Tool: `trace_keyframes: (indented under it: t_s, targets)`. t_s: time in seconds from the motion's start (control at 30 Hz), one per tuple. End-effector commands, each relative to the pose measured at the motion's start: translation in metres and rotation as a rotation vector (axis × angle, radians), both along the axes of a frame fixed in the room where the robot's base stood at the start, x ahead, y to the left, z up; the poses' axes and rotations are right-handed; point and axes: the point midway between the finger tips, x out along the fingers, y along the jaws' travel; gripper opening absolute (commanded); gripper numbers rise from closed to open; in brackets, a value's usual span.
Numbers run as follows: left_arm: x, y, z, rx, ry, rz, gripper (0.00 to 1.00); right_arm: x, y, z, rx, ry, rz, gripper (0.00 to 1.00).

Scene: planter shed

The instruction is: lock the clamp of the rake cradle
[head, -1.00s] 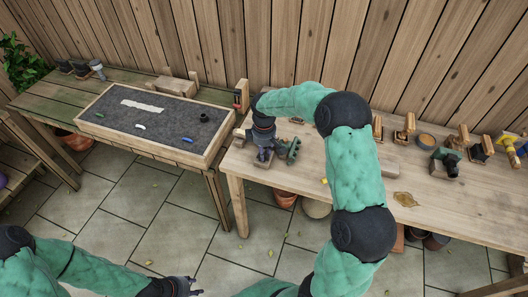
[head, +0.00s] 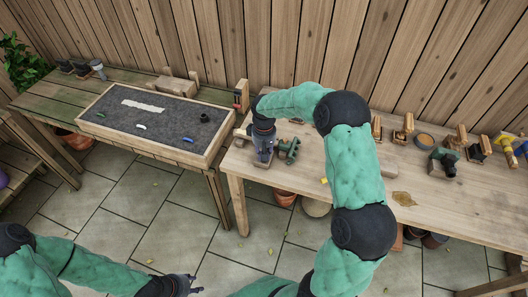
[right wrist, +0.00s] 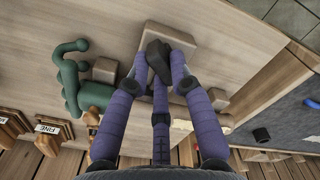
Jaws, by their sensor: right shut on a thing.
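My right gripper (right wrist: 157,70) has its purple fingers closed around a dark, rounded piece (right wrist: 156,54), which looks like the clamp's lever or knob. This piece sits over a pale wooden block (right wrist: 178,40), apparently part of the rake cradle; the fingers hide much of it. In the head view my right gripper (head: 264,158) points down at the left end of the right-hand bench. A green curved fitting (right wrist: 70,80) is beside it and also shows in the head view (head: 288,149). I cannot tell the clamp's lock state. My left gripper (head: 190,286) is open and empty, low over the paving.
The right bench (head: 465,200) holds several wooden stands and another green device (head: 444,160) to the right. A grey-lined tray (head: 160,122) with small coloured pieces is on the left bench. A gap separates the benches. My right arm hides part of the right bench.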

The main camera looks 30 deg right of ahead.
Motion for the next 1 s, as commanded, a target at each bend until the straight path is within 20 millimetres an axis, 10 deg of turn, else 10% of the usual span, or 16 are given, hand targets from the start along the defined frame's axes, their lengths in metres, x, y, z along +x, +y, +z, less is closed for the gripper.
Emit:
trace_keyframes:
  t_s: [1.0]
  targets:
    - [0.0000, 0.0000, -0.0029, 0.000, 0.000, 0.000, 0.40, -0.0018, 0.0054, 0.0000, 0.000, 0.000, -0.838, 0.00]
